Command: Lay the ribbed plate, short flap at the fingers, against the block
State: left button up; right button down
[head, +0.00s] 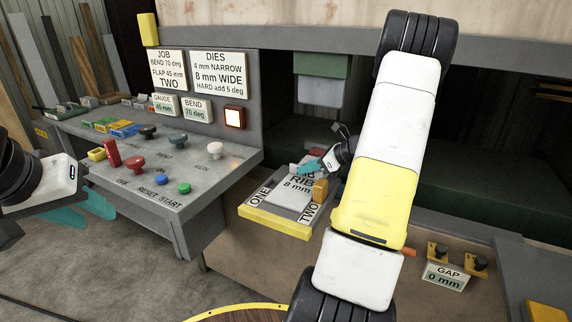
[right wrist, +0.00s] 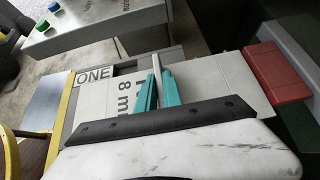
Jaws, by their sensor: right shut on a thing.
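The pale grey ribbed plate (head: 289,196), marked "RIB 8 mm", lies on a yellow-edged stand (head: 270,222) between labels ONE and TWO. It also shows in the right wrist view (right wrist: 113,112). My right gripper (head: 308,168) is over its far part. In the right wrist view its teal fingers (right wrist: 160,82) are shut on a thin pale upright strip, seemingly the plate's flap or rib. A small orange block (head: 320,190) stands at the plate's right edge. A red block (right wrist: 278,72) lies beyond the plate. Which is the task's block I cannot tell. My left gripper (head: 85,208) is open and empty.
A grey control console (head: 190,195) with coloured knobs and buttons stands left of the stand. Signs read JOB (head: 167,70), DIES (head: 219,75) and, at lower right, GAP 0 mm (head: 445,276). A lamp (head: 235,118) glows white. A dark machine opening lies behind the stand.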

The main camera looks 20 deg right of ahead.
jog(key=shift+w, duration=0.1)
jog(key=c, duration=0.9)
grip_release()
jog(key=shift+c, duration=0.2)
jog(key=shift+r, duration=0.1)
jog(key=shift+r, duration=2.4)
